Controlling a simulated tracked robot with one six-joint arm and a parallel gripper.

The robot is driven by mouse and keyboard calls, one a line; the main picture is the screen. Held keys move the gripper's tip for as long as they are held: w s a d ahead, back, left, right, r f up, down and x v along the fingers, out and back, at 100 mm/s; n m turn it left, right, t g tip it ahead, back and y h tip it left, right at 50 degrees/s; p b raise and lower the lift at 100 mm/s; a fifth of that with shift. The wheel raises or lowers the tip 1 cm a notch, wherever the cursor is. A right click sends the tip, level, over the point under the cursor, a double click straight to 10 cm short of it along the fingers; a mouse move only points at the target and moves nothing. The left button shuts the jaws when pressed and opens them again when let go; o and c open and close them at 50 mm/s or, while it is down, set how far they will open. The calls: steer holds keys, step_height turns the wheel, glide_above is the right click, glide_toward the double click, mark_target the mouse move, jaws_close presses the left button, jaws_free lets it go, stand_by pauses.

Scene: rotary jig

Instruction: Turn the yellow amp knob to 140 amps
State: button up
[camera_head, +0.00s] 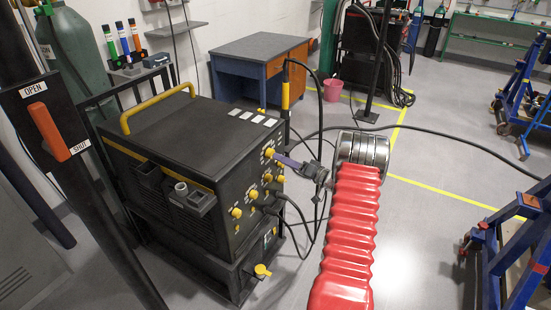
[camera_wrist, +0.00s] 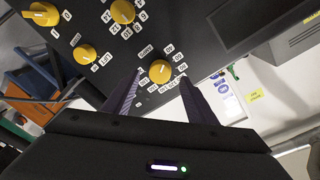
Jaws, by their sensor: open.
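The yellow amp knob (camera_wrist: 160,71) is on the dark front panel, with a ring of small number labels around it; most are too small to read and its setting cannot be told. In the wrist view the purple fingers of my gripper (camera_wrist: 160,77) are open, one on each side of this knob, with a gap between each finger and the knob. In the head view my gripper (camera_head: 277,158) reaches the upper part of the panel of the black welding machine (camera_head: 180,120), by a yellow knob (camera_head: 268,153) partly hidden by the fingers.
Other yellow knobs sit close by on the panel, such as one with number labels (camera_wrist: 123,11) and another (camera_wrist: 85,54). Black cables (camera_head: 305,225) hang from the panel's lower part. A gas cylinder (camera_head: 72,50) stands behind the machine.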

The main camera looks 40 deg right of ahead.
mark_target(270, 154)
steer(key=shift+x, duration=2)
steer(key=shift+c, duration=0.2)
